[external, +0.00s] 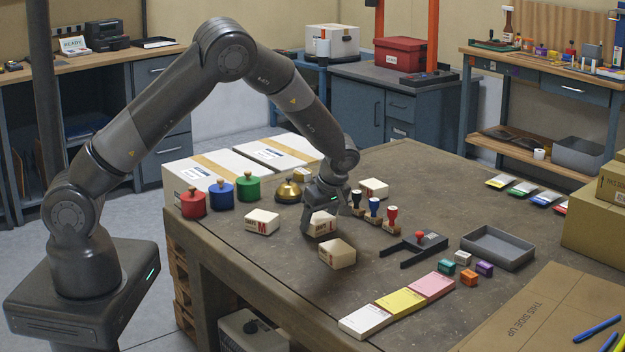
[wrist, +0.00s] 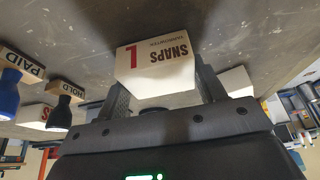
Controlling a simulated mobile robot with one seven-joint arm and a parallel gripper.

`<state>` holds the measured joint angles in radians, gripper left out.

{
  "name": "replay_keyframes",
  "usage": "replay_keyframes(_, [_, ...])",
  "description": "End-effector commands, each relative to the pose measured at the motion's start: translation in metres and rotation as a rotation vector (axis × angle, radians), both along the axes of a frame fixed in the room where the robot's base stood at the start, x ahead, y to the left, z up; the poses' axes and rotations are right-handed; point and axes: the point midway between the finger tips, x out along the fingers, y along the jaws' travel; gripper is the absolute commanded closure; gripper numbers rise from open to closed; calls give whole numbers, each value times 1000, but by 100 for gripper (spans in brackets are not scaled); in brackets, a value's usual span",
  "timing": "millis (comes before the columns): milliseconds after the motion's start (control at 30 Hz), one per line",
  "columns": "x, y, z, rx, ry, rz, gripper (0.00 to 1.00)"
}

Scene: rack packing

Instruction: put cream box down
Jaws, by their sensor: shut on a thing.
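A cream box (external: 322,223) is between the fingers of my gripper (external: 319,225) near the middle of the table. In the wrist view the held cream box (wrist: 155,68) shows the words SNAPS and a red L, upside down. My gripper (wrist: 163,92) is shut on its sides. The box is at or just above the tabletop; I cannot tell whether it touches. Other cream boxes stand apart: one with a red M (external: 262,222) to the left, one (external: 337,254) in front, and one (external: 374,188) behind.
Handled stamps (external: 374,208) stand close on the right of my gripper. A brass bell (external: 288,191) and coloured round containers (external: 221,192) are behind left. A black fixture (external: 412,248) and grey tray (external: 497,246) lie right. Bare tabletop (external: 270,265) shows at front left.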

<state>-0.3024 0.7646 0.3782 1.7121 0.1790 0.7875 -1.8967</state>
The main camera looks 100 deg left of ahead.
Motion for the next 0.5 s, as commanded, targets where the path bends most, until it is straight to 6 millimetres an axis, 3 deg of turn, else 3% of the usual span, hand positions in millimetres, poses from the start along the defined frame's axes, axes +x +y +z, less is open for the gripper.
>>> replay_keyframes(100, [0, 0, -3, 0, 0, -1, 61])
replay_keyframes(133, [0, 0, -3, 0, 0, 0, 35])
replay_keyframes(367, [0, 0, -2, 0, 0, 0, 16])
replay_keyframes(500, [0, 0, -2, 0, 0, 0, 15])
